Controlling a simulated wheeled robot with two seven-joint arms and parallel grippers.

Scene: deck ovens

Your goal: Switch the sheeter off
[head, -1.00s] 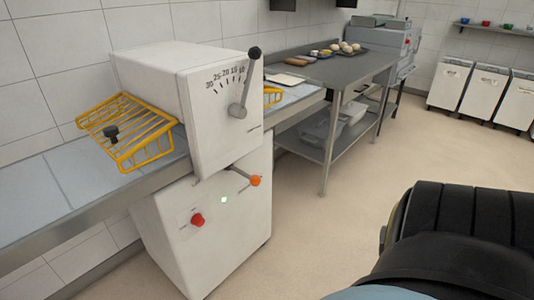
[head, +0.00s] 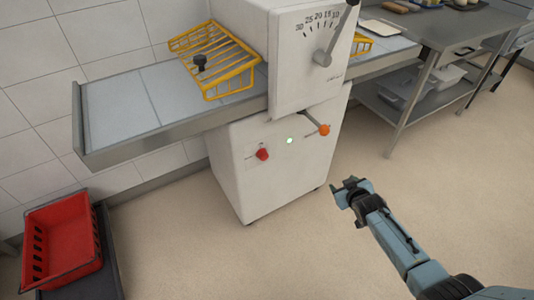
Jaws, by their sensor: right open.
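The sheeter (head: 262,182) is a white machine with a dial and lever on its upper housing. On the front of its base are a red knob (head: 262,154), a small lit green light (head: 289,140) and a lever with an orange ball (head: 324,130). My right gripper (head: 345,190) is open and empty, in front of the base and to the right, below the orange ball and apart from the machine. My left gripper is not in view.
A yellow wire guard (head: 215,62) sits over the sheeter's belt table (head: 120,108), which sticks out left. A steel table (head: 450,32) is at upper right. The floor in front is clear.

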